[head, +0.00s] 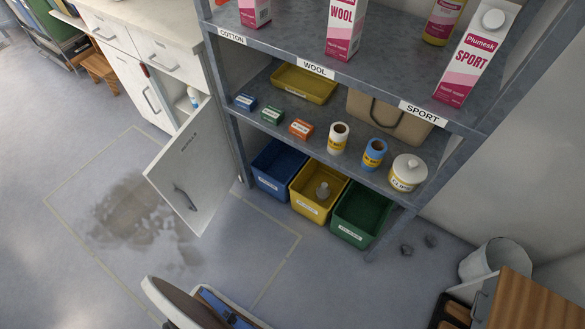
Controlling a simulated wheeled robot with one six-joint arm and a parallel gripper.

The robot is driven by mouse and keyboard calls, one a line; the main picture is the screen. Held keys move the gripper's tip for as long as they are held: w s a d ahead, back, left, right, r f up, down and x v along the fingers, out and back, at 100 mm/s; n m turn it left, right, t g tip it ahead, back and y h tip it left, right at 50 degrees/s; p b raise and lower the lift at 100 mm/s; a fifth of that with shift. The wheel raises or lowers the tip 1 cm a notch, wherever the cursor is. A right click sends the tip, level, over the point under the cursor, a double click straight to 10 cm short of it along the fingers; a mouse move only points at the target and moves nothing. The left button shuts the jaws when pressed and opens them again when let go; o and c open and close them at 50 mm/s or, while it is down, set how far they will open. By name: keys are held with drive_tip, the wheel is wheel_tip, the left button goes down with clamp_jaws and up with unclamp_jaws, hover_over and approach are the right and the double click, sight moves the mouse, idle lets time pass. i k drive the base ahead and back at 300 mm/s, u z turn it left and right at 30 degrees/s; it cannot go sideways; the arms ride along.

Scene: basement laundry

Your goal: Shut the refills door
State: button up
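The refills door (190,165) is a pale cabinet door with small dark lettering near its top and a grey bar handle (184,197). It stands wide open, swung out from the white cabinet (125,60) over the floor. The lettering is too small to read surely. Part of the cabinet's inside shows behind the door, with a white bottle (194,98) in it. My gripper is not in view.
A grey metal shelf unit (235,140) stands right of the door, with blue, yellow and green bins (352,234) below. A yellowish floor outline (85,160) and a dark stain (130,222) lie around and left of the door.

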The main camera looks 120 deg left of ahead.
sight(195, 171)
drive_tip(key=u, duration=4.4)
drive_tip(key=k, duration=1.2)
drive_tip(key=u, duration=0.75)
drive_tip(key=i, duration=1.35)
drive_tip(key=z, duration=0.55)
